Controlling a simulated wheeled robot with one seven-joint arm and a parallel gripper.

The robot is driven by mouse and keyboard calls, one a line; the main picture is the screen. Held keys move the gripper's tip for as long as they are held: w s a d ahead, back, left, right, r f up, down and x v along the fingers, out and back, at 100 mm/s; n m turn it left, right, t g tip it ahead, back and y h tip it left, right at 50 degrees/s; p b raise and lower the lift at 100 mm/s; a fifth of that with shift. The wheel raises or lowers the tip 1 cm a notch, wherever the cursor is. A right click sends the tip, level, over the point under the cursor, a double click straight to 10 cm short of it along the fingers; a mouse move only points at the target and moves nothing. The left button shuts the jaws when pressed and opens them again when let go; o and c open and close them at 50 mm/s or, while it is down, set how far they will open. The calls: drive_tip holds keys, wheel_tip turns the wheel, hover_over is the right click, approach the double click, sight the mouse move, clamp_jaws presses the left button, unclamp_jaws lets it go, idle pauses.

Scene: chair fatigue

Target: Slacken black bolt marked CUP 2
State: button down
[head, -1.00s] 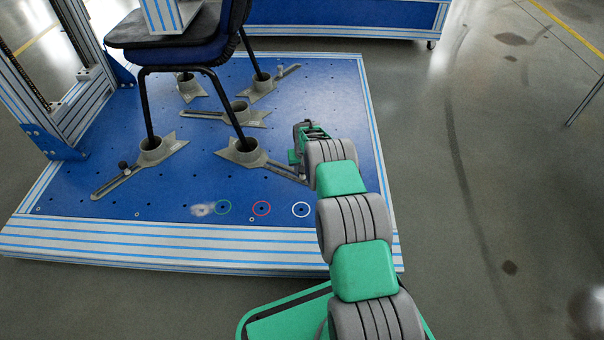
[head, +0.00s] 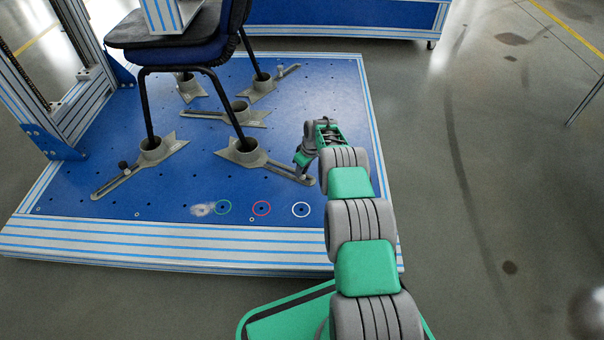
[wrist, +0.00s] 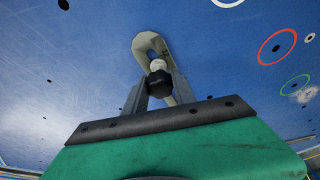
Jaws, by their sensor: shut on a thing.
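A grey cup (head: 240,151) with a slotted arm holds the front right chair leg. The slotted end also shows in the wrist view (wrist: 146,43). A black bolt (wrist: 158,84) with a pale part beyond it sits at this slot, between my fingers. My gripper (wrist: 159,87) is shut on the black bolt. In the head view my gripper (head: 301,164) is at the outer end of the slotted arm, and the bolt is hidden. I cannot read any CUP 2 mark. Another dark bolt (head: 123,165) stands in the slotted arm of the front left cup (head: 151,150).
The blue base plate (head: 180,195) has several holes and white, red and green rings along its front. A chair (head: 190,50) stands with its legs in grey cups. A metal frame (head: 45,100) rises at the left. Open floor (head: 480,200) lies to the right.

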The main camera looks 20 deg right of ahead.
drive_tip(key=n, duration=0.2)
drive_tip(key=shift+f+n, duration=0.1)
drive_tip(key=shift+n, duration=0.2)
drive_tip(key=shift+n+g+y, duration=0.3)
drive_tip(key=shift+n, duration=0.4)
drive_tip(key=c, duration=1)
unclamp_jaws()
drive_tip(key=shift+c, duration=0.2)
drive_tip(key=shift+r, duration=0.2)
